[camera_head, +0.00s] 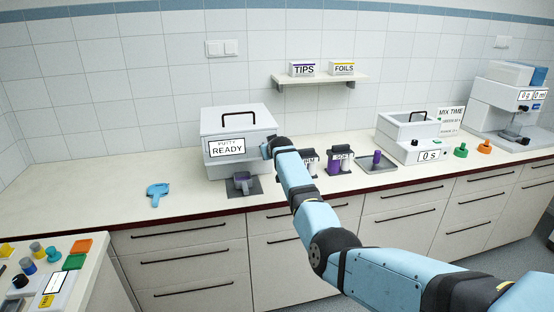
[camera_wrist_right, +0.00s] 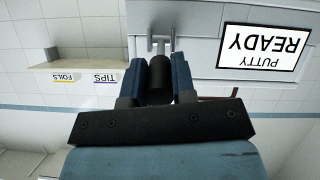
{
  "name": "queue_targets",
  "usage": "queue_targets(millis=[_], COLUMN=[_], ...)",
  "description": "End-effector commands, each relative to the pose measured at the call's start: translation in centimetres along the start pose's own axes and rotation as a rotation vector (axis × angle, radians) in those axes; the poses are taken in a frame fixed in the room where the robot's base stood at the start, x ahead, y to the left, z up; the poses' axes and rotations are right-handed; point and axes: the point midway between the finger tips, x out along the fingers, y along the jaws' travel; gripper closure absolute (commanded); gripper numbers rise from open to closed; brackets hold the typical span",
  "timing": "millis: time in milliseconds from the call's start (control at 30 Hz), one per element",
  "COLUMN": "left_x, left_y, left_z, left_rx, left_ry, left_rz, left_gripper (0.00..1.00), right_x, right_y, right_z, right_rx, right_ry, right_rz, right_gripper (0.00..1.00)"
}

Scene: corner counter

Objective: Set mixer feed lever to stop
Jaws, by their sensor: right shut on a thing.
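A white machine (camera_head: 235,122) with a "PUTTY READY" display (camera_head: 227,146) stands on the counter, left of centre. My right arm reaches in from the right, and its gripper (camera_head: 268,149) is at the machine's right edge, where it hides the lever in the head view. In the right wrist view the gripper (camera_wrist_right: 159,78) is shut on the lever's black cylindrical grip (camera_wrist_right: 159,82). A grey metal bracket (camera_wrist_right: 160,43) joins the grip to the white machine (camera_wrist_right: 205,45). The lever's set position cannot be read. My left gripper is not in view.
A grey cup (camera_head: 242,182) stands on a dark pad before the machine. A blue tool (camera_head: 157,193) lies to its left. Dark canisters (camera_head: 340,160), a lidded box (camera_head: 408,130) and a dispenser (camera_head: 505,105) stand to the right. A shelf (camera_head: 320,78) hangs above.

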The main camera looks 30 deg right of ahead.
Motion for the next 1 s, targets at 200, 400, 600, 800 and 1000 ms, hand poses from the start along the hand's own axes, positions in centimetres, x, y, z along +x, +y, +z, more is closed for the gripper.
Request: queue_targets(millis=[200,400,600,800,1000], left_x=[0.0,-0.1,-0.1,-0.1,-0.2], left_y=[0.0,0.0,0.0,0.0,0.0], left_z=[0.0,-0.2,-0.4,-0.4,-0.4], left_rx=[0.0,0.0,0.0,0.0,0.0], left_ry=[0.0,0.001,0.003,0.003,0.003], left_rz=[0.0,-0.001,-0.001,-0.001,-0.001], left_gripper=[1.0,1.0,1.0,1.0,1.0], right_x=[0.6,0.7,0.7,0.7,0.7], right_y=[0.1,0.2,0.1,0.1,0.2], right_z=[-1.3,-1.8,-1.9,-2.0,-2.0], right_rx=[-0.005,-0.005,-0.006,-0.005,-0.005], right_ry=[-0.126,-0.189,-0.214,-0.215,-0.214], right_rz=[-0.025,-0.037,-0.042,-0.042,-0.042], right_gripper=[1.0,1.0,1.0,1.0,0.66])
